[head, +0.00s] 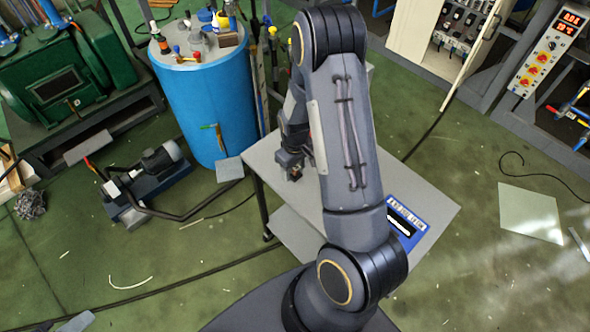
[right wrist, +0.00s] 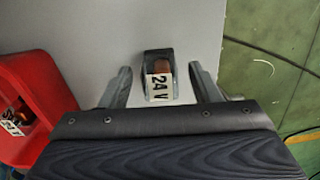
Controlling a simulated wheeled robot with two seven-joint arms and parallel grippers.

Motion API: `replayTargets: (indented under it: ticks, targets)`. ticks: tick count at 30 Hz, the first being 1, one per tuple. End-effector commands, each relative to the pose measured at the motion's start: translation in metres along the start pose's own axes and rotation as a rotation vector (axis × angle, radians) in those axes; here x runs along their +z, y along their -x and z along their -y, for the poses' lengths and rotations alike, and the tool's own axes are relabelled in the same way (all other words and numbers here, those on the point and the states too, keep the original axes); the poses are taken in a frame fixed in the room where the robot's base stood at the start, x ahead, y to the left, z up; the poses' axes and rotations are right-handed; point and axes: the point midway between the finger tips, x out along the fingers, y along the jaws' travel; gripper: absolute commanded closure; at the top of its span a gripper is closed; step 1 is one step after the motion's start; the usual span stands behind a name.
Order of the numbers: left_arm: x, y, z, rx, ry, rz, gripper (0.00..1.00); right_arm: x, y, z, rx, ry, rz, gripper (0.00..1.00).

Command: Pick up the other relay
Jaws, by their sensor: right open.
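A small dark relay (right wrist: 157,62) with a white "24 V" label and an orange-brown part stands on the grey table top (right wrist: 200,20) in the right wrist view. My right gripper (right wrist: 160,71) is open, with one finger on each side of this relay and a visible gap to each. In the head view my right gripper (head: 291,165) is low over the table, and my arm hides most of what is there. A second "24 V" relay (right wrist: 14,122) sits in a red container at the left of the right wrist view. My left gripper is not in view.
The red container (right wrist: 42,72) is close to the left finger. A blue labelled panel (head: 406,220) lies on the grey table (head: 440,203) near its right end. A blue drum (head: 205,105) stands left of the table, and an open cabinet (head: 415,32) stands behind.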

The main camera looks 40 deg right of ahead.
Motion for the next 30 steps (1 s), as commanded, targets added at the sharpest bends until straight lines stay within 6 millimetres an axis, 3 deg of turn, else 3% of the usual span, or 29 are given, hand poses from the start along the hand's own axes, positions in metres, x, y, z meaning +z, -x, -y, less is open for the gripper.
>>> replayTargets:
  ticks: [2,13,23,30]
  targets:
    - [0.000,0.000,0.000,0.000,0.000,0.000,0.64,0.000,0.000,0.000,0.000,0.000,0.000,0.44]
    - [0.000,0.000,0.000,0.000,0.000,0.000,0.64,0.000,0.000,0.000,0.000,0.000,0.000,0.92]
    - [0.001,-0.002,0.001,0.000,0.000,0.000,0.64,-0.001,0.003,0.000,0.000,0.000,-0.002,0.93]
    - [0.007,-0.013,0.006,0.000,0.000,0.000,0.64,-0.002,0.032,0.000,0.000,-0.001,-0.008,0.93]
